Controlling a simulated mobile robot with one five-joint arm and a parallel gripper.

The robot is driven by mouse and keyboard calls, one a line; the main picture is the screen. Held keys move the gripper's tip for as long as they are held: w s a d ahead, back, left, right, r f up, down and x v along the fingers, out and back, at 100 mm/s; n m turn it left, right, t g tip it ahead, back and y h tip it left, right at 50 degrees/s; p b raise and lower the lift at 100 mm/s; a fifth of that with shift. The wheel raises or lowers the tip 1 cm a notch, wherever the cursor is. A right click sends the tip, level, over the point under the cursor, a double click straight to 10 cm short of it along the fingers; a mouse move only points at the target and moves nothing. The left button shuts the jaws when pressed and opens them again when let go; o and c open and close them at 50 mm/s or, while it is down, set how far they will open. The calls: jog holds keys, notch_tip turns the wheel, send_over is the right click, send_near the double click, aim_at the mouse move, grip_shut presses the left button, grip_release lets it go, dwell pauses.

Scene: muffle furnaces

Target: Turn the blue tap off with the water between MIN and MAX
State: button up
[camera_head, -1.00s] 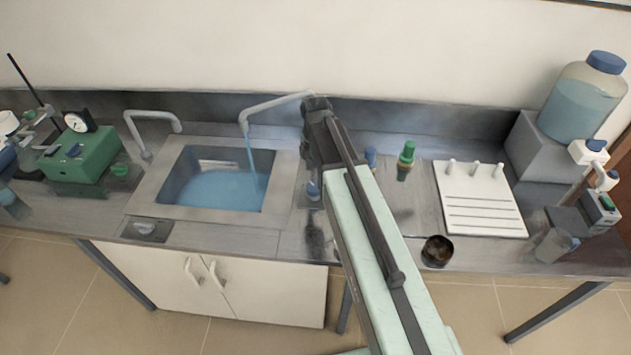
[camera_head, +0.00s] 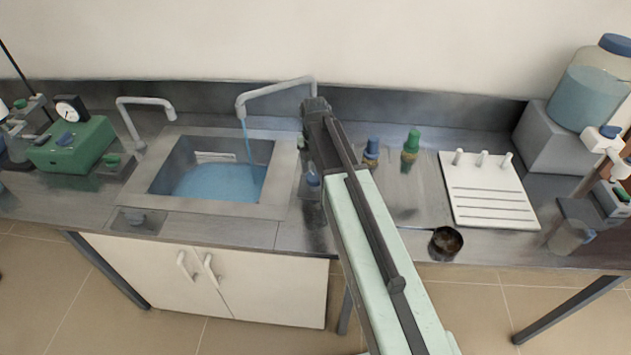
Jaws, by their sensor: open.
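A grey spout (camera_head: 275,92) at the back of the sink pours a stream of water (camera_head: 247,145). Blue water (camera_head: 222,184) covers the floor of the sink (camera_head: 208,205). A pale label shows on the sink's back wall above the water; I cannot read MIN or MAX. A blue-topped fitting (camera_head: 371,147) stands on the counter right of my arm, probably the blue tap. My gripper (camera_head: 315,108) is at the dark far end of my arm, right of the spout and left of the blue-topped fitting. Its fingers are hard to make out, but it appears open and empty.
A green-topped fitting (camera_head: 411,145) stands beside the blue one. A white peg board (camera_head: 490,200) and a brown-filled pan (camera_head: 445,243) are to the right. A second spout (camera_head: 145,105) and a green device (camera_head: 75,145) are left. A large bottle (camera_head: 590,95) stands far right.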

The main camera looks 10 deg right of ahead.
jog(key=shift+c, duration=0.2)
jog(key=c, duration=1)
jog(key=shift+d, duration=0.2)
jog(key=c, duration=0.3)
jog(key=shift+a, duration=0.15)
